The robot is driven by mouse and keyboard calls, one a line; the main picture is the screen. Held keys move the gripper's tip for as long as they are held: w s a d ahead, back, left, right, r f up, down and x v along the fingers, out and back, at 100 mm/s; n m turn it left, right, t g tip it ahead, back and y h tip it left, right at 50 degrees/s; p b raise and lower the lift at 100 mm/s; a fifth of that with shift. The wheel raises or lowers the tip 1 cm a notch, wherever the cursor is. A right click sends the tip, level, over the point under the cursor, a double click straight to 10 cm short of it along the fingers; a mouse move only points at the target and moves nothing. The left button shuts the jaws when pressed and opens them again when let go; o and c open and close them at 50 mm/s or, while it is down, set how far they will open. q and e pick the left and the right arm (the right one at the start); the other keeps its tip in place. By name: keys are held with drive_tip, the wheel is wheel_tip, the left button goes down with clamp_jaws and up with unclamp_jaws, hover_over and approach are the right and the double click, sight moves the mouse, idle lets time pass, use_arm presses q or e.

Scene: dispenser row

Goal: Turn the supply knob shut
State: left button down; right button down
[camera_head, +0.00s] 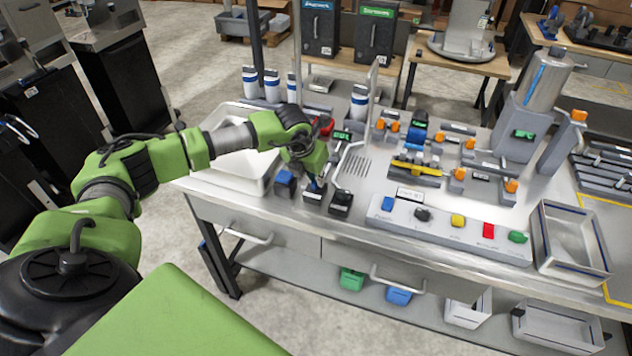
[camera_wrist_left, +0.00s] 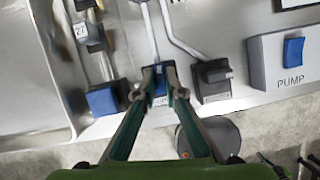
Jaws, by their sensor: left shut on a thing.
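A row of small valve blocks stands along the front edge of the steel bench. My left gripper (camera_head: 316,185) reaches down to the middle block (camera_head: 313,197). In the left wrist view its fingertips (camera_wrist_left: 161,74) close on a blue knob (camera_wrist_left: 160,84) on that block. The fingers partly hide the knob and its label, so I cannot read its name or tell how far it is turned. A dark knob (camera_wrist_left: 212,76) stands just right of it, and a blue block (camera_wrist_left: 103,99) stands to its left. My right gripper is not in view.
A button panel (camera_head: 455,228) runs along the bench front, with its blue PUMP switch (camera_wrist_left: 293,51) right of the knobs. A white sink basin (camera_head: 235,160) lies left. Pipes rise behind the knobs. An empty tray (camera_head: 570,240) stands at the right.

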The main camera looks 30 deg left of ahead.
use_arm(q)
drive_tip(key=m+b, duration=0.1)
drive_tip(key=m+h+b, duration=0.1)
drive_tip(key=m+b, duration=0.1)
drive_tip(key=b, duration=0.1)
drive_tip(key=shift+a+f+m+h, duration=0.15)
drive_tip(key=shift+f+m+h, duration=0.1)
drive_tip(key=shift+m+h, duration=0.05)
drive_tip(key=m+b, duration=0.1)
drive_tip(key=m+h+b, duration=0.1)
drive_tip(key=m, duration=0.1)
drive_tip(key=shift+w+a+r+m+b, duration=0.1)
drive_tip(key=shift+w+m+b, duration=0.05)
drive_tip(key=shift+m+b, duration=0.2)
drive_tip(key=m+g+b, duration=0.1)
drive_tip(key=m, duration=0.1)
drive_tip(key=m+h+b, duration=0.1)
drive_tip(key=m, duration=0.1)
drive_tip(key=shift+g+h+b, duration=0.3)
drive_tip(key=shift+g+b, duration=0.05)
drive_tip(key=shift+g, duration=0.05)
drive_tip(key=m, duration=0.2)
drive_tip(key=m+g+b, duration=0.1)
drive_tip(key=m, duration=0.1)
drive_tip(key=shift+w+a+r+m+h, duration=0.1)
drive_tip(key=shift+w+r+m+h, duration=0.05)
drive_tip(key=shift+m+h, duration=0.15)
drive_tip(key=shift+g+b, duration=0.3)
drive_tip(key=c, duration=2.1)
unclamp_jaws()
